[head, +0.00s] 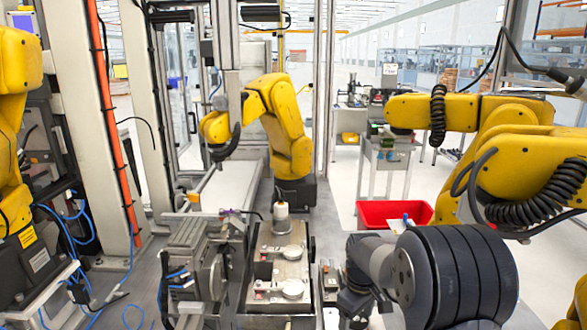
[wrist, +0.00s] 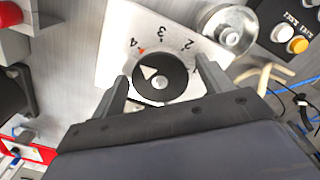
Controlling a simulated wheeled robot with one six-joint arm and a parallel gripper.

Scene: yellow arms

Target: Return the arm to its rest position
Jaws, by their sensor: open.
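My gripper (wrist: 161,68) is open in the wrist view, with one finger at each side of a round black knob (wrist: 175,86). Nothing is clamped between the fingers; whether either one touches the knob, I cannot tell. The knob sits on a pale dial plate (wrist: 112,50) marked with numbers. Its white pointer is turned toward the 4, near a small red mark. In the head view my grey and black arm (head: 455,275) fills the lower right, stretched low over the work area. My fingers cannot be made out there.
In the wrist view, a round metal part (wrist: 230,30) and a box with white and orange buttons (wrist: 283,33) lie close right. In the head view, yellow arms (head: 290,140) stand around, a red bin (head: 372,214) sits behind my arm, and metal fixtures (head: 195,260) stand left.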

